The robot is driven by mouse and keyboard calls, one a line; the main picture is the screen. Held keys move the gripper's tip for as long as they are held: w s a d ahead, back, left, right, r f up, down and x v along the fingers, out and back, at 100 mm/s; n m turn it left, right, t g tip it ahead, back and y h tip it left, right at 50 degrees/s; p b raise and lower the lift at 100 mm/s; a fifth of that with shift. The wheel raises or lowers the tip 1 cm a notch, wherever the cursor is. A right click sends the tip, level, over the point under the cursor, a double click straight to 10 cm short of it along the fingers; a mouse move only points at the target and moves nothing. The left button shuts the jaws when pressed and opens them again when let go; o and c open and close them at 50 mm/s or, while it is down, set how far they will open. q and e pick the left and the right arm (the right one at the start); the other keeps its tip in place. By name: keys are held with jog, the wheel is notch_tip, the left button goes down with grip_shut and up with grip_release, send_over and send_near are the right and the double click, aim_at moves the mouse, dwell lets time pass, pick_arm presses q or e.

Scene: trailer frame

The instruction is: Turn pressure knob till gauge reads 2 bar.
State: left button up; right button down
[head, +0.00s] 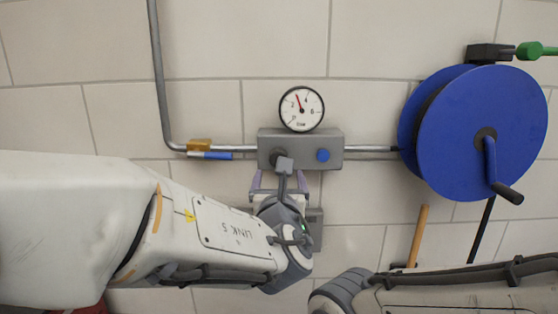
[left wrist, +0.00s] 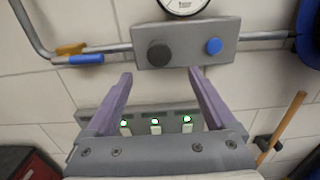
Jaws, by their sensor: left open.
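The pressure gauge (head: 301,109) has a white dial on top of a grey box (head: 300,142) on the wall. Its red needle points up and slightly left, seemingly between the 2 and the 4; the dial is small. The dark round knob (left wrist: 158,54) is on the box's left side; in the head view my wrist partly hides it. A blue knob (left wrist: 214,46) is on the right side. My left gripper (left wrist: 161,76) is open and empty, its purple fingers just below the box, apart from the dark knob. My right gripper is out of view.
A pipe with a yellow and blue valve (head: 205,149) runs into the box from the left. A blue hose reel (head: 480,132) with a crank stands out on the right. A wooden handle (head: 418,235) leans below it. A grey panel with lights (left wrist: 155,125) sits beneath the box.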

aim_at(276, 152)
pick_arm(q)
jog(key=w+p, duration=0.4)
jog(key=w, duration=0.5)
jog(key=shift+w, duration=0.35)
jog(key=c, duration=1.4)
jog(key=shift+o, duration=0.2)
jog(key=shift+f+b, duration=0.15)
jog(key=shift+b, duration=0.35)
jog(key=n+b, duration=0.6)
jog(key=b, duration=0.7)
jog(key=shift+n+b, duration=0.3)
jog(key=shift+b, duration=0.1)
jog(key=shift+n+b, duration=0.5)
jog(key=shift+b, duration=0.2)
